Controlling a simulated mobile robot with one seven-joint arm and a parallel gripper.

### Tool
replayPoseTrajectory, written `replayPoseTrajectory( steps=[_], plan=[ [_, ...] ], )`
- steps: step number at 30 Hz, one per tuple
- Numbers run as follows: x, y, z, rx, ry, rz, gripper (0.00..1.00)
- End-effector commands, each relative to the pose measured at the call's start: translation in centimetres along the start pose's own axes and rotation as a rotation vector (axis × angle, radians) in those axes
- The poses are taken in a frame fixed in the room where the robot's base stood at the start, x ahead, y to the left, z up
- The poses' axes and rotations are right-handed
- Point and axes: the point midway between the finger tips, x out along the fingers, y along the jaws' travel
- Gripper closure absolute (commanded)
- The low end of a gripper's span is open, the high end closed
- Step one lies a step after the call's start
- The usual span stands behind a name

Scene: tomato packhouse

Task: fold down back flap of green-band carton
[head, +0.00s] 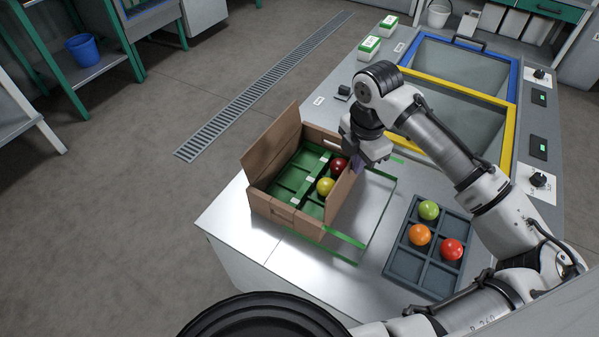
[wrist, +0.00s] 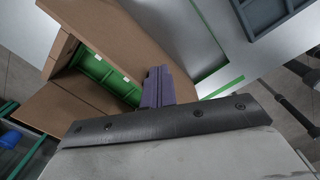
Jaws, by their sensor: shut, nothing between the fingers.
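The brown carton (head: 272,208) stands open on the metal table, with a green divided insert (head: 290,182) inside. A red tomato (head: 338,164) and a yellow one (head: 325,186) sit in it. A tall flap (head: 275,146) stands up on its left side and another (head: 342,194) on its right. My gripper (head: 357,164) is shut and empty, at the far end of the right flap on its outer side. In the wrist view its purple fingers (wrist: 157,88) overlap the edge of a broad brown panel (wrist: 118,38); I cannot tell whether they touch it. The green insert (wrist: 98,70) shows beyond.
A grey tray (head: 391,264) with green, orange and red tomatoes stands to the right. Green lines (head: 376,218) mark the table beside the carton. Yellow-framed (head: 508,140) and blue-framed (head: 516,70) bins lie behind. Bare table lies between carton and tray.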

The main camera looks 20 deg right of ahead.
Motion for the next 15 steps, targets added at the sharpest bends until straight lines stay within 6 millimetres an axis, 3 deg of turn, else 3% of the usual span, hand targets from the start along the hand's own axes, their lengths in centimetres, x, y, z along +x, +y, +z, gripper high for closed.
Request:
replayPoseTrajectory(
  steps=[1, 15],
  plan=[
    [1.7, 0.0, -0.9, -0.010, 0.026, -0.028, 1.00],
    [1.1, 1.7, -1.7, -0.004, 0.018, -0.026, 1.00]
  ],
)
